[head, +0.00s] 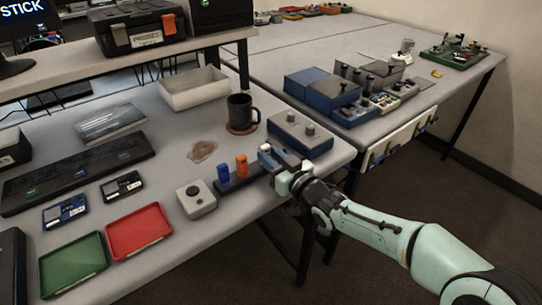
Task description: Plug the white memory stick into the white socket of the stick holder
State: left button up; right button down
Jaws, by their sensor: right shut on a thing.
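The stick holder (238,183) is a dark bar near the table's front edge. A blue stick (223,172) and an orange stick (242,165) stand upright in it. My right gripper (274,162) is at the holder's right end, shut on the white memory stick (266,149), of which only a small pale part shows. The gripper hides the holder's right end and the white socket, so I cannot tell whether the stick is in the socket or above it. My left gripper is not in view.
A grey button box (196,198) is left of the holder. A dark mug (242,112) stands behind. Red (139,232) and green (74,265) trays lie at the front left.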

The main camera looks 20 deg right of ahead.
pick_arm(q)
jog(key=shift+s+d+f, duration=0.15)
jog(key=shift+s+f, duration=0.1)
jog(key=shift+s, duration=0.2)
pick_arm(e)
jog(key=c, duration=0.8)
grip_release()
jog(key=shift+f, duration=0.15)
jog(key=shift+s+d, duration=0.25)
jog(key=shift+s, duration=0.3)
pick_arm(q)
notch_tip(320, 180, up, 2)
jog(key=shift+p, duration=0.8)
pick_arm(e)
jog(key=v, duration=1.2)
jog(key=shift+s, duration=0.1)
